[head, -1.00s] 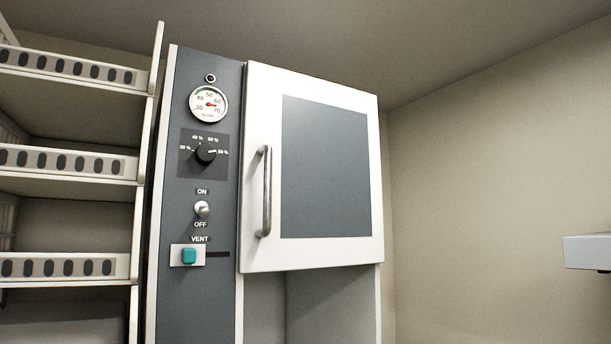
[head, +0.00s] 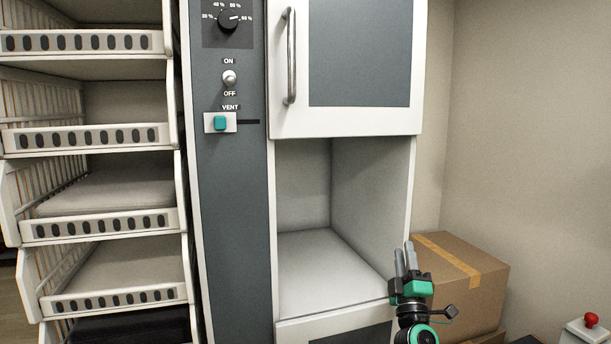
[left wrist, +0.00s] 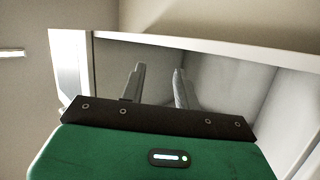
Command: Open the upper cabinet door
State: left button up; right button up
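The upper cabinet door (head: 410,121) is white with a grey panel and shows shut at the top of the head view. Its vertical metal handle (head: 291,55) is on the door's left side. My left gripper (head: 405,254) points up in front of the cabinet's lower right edge, below the door and well away from the handle. Nothing is between its fingers. In the left wrist view the two grey fingers (left wrist: 159,82) stand apart, before pale cabinet surfaces; the handle does not show there. My right gripper is not in view.
An open white compartment (head: 325,262) lies under the door. A grey control panel (head: 232,210) with a knob, switch and teal vent button is left of it. A white basket rack (head: 95,228) stands at far left. A cardboard box (head: 470,275) is at right, behind my gripper.

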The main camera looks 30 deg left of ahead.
pick_arm(q)
jog(key=s+a+r+n+g+y, duration=0.25)
jog(key=r+n+g+y, duration=0.2)
jog(key=r+n, duration=0.35)
jog(key=s+a+r+n+g+y, duration=0.1)
jog(key=s+r+n+g+y, duration=0.3)
jog(key=r, duration=0.6)
jog(key=s+a+r+n+g+y, duration=0.2)
jog(key=s+r+n+g+y, duration=0.1)
jog(key=r+n+g, duration=0.4)
jog(key=n+g+h+p, duration=0.1)
jog(key=n+g+h, duration=0.15)
jog(key=n, duration=0.55)
send_near(294, 42)
jog(key=w+f+t, duration=0.1)
jog(key=w+f, duration=0.4)
jog(key=s+d+r+n+t+h, duration=0.1)
jog(key=s+r+t+h, duration=0.3)
jog(key=s+r, duration=0.5)
jog(key=shift+g+h, duration=0.5)
jog(key=shift+h, duration=0.2)
jog(key=p+x, duration=0.2)
jog(key=x, duration=0.2)
jog(key=p+x, duration=0.2)
jog(key=x, duration=0.2)
jog(key=p+x, duration=0.1)
jog(key=x, duration=0.3)
jog(key=shift+w+a+f+p, duration=0.25)
jog(key=shift+w+f+p, duration=0.05)
jog(key=shift+f+p, duration=0.1)
